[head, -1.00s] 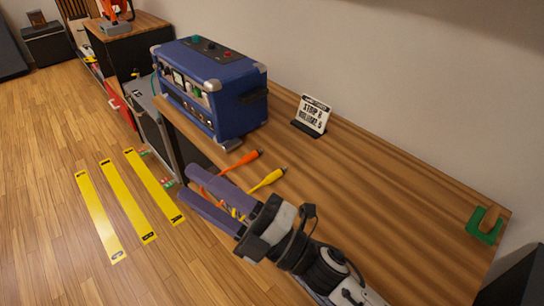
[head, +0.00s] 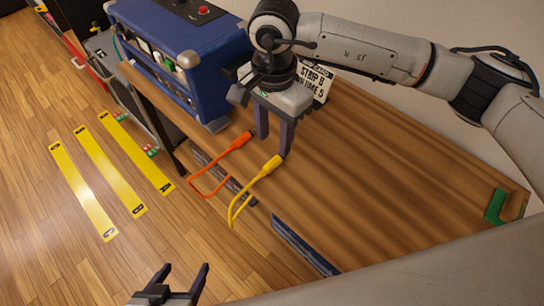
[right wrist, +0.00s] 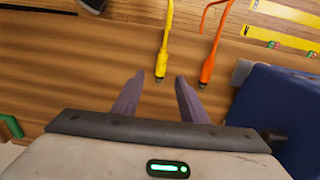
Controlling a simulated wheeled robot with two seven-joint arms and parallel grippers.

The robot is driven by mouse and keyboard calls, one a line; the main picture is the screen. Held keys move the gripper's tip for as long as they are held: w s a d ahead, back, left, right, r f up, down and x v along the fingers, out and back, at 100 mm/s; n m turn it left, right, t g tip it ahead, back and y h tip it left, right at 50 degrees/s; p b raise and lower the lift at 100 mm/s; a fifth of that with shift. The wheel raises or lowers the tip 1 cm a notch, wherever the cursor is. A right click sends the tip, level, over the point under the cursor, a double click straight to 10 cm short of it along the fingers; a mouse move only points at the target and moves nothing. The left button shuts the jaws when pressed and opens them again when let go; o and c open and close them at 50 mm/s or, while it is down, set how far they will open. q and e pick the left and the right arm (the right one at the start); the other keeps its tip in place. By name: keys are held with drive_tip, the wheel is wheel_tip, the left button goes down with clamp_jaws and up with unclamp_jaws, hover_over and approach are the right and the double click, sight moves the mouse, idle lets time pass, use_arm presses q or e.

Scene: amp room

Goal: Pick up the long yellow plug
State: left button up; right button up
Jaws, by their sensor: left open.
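The long yellow plug (head: 268,167) lies on the wooden table near its front edge, its cable looping over the edge. In the right wrist view the yellow plug (right wrist: 164,50) points toward my gripper, its metal tip showing in the gap between the fingers. My right gripper (head: 274,146) is open and points down just behind the plug's tip. Its purple fingers (right wrist: 159,76) also show in the right wrist view, with nothing gripped. My left gripper (head: 182,278) is open and empty at the bottom of the head view, off the table's front.
An orange plug (head: 236,143) with its cable lies close to the left of the yellow one. A blue amplifier (head: 185,55) stands at the table's left, with a sign (head: 315,82) partly behind my arm. A green holder (head: 496,207) sits at the right edge.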

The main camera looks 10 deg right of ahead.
sight(273, 161)
drive_tip(key=f, duration=0.4)
drive_tip(key=f+p, duration=0.1)
drive_tip(key=f, duration=0.3)
drive_tip(key=shift+w+f, duration=0.2)
drive_tip(key=shift+f, duration=0.1)
drive_tip(key=shift+c, duration=0.4)
clamp_jaws()
